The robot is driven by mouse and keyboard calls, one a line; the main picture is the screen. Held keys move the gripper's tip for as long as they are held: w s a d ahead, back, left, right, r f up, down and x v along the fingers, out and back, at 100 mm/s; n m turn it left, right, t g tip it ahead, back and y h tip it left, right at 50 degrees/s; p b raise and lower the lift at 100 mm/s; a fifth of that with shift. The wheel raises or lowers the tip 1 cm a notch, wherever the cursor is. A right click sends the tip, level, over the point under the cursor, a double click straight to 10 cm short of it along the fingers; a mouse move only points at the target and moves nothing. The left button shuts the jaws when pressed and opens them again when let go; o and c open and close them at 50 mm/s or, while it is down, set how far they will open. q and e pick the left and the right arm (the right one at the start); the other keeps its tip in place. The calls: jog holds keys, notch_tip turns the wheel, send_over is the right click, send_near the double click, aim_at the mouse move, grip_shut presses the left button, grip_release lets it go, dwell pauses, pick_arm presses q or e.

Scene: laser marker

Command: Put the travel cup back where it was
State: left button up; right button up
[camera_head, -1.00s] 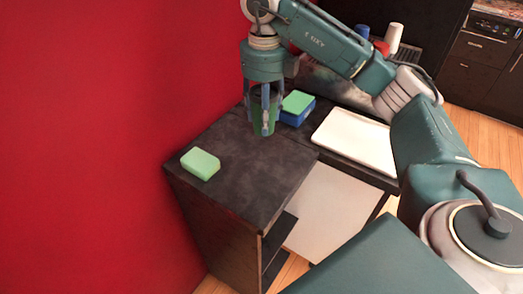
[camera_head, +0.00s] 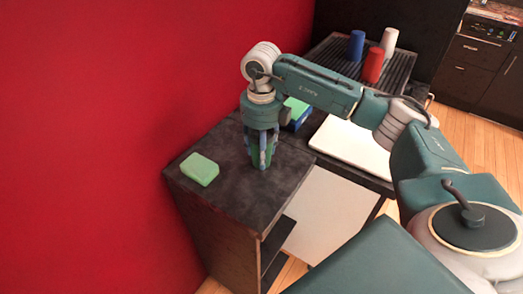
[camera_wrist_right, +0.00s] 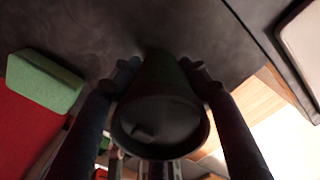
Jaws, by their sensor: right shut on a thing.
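The green travel cup (camera_wrist_right: 160,112) is between the fingers of my right gripper (camera_head: 263,160), which is shut on it. In the head view the fingers and arm hide most of the cup. It is over the dark cabinet top (camera_head: 235,195), close to the surface; I cannot tell whether its base touches. In the right wrist view the fingers grip the cup from both sides and its round open end faces the camera. My left gripper is not in view.
A green block (camera_head: 200,169) lies left of the gripper, also seen in the wrist view (camera_wrist_right: 45,82). A green-and-blue block (camera_head: 297,112) sits behind. A white tray (camera_head: 350,145) is to the right. Blue, red and white cups (camera_head: 373,64) stand on a dark rack (camera_head: 325,50).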

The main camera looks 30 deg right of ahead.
jog(key=shift+f, duration=0.15)
jog(key=o, duration=0.8)
jog(key=shift+c, duration=0.2)
jog(key=shift+r, duration=0.6)
notch_tip(320, 180, up, 10)
jog(key=shift+b, duration=0.8)
jog(key=shift+r, duration=0.6)
